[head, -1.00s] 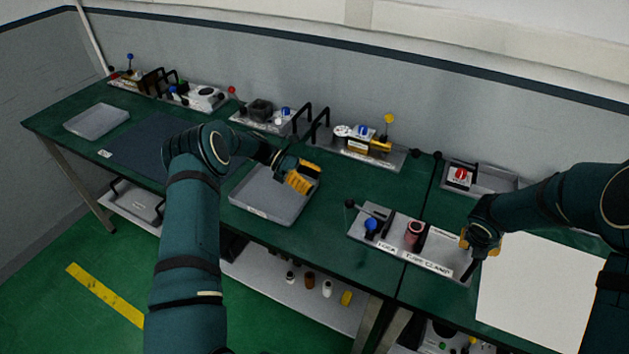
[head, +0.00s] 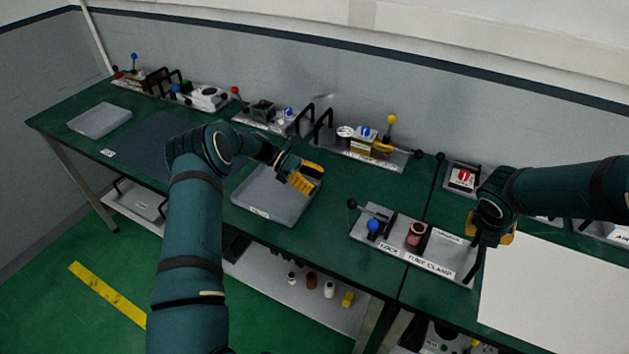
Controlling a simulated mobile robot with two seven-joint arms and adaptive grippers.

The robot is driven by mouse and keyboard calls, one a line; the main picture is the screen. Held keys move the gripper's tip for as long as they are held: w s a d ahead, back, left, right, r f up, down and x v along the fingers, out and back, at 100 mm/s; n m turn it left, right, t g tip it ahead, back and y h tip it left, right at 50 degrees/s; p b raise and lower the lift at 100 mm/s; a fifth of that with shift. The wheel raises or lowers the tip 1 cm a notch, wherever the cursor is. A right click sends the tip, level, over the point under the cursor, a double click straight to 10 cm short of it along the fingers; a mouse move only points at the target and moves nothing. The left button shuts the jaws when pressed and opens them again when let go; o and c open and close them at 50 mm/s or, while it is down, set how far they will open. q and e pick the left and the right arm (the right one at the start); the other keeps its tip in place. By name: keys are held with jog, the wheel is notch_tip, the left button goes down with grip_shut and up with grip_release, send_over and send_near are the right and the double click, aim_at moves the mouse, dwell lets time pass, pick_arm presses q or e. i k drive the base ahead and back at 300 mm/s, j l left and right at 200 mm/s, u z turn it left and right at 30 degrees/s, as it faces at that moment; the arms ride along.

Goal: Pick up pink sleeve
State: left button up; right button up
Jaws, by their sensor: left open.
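The pink sleeve (head: 417,234) stands upright in the grey fixture (head: 398,245) labelled "TUBE CLAMP", right of a blue knob (head: 373,226). My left gripper (head: 305,180), with yellow fingers, is open and empty over the grey tray (head: 265,207), left of and apart from the sleeve. My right gripper (head: 491,232) points down at the right end of the clamp fixture, right of the sleeve and not touching it. Its fingertips are dark and partly hidden, so I cannot tell whether it is open or shut.
A dark curved bar (head: 477,264) shows below my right gripper. A large white panel (head: 555,295) lies at the right. More fixtures with knobs and black handles line the wall, such as one with a yellow ball lever (head: 392,119). Green tabletop (head: 310,228) is clear between tray and clamp.

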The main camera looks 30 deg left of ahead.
aim_at(418, 229)
jog(key=k+j, duration=0.7)
jog(key=k, duration=0.2)
